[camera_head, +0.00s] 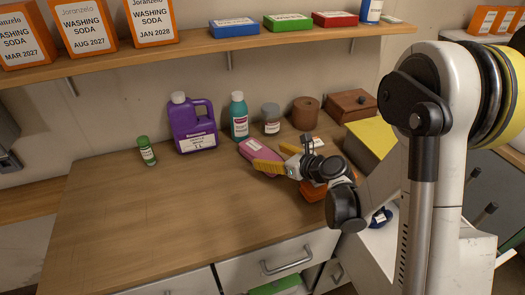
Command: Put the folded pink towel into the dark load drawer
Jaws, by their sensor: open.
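The folded pink towel (257,151) lies on the wooden counter, right of centre, in front of the bottles. A pale patch shows on its upper side. My gripper (266,156) has its two yellow fingers spread apart at the towel, one in front of it and one towards its far right side. I cannot tell whether they touch it. The gripper hides the towel's right part. I cannot make out a dark load drawer for certain; my arm covers much of the right side.
A purple jug (193,125), teal bottle (239,117), grey-lidded jar (271,120) and green-capped bottle (146,151) stand behind. A yellow box (372,144) and orange item (311,191) are near my arm. White drawers (275,262) sit below. The counter's left is clear.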

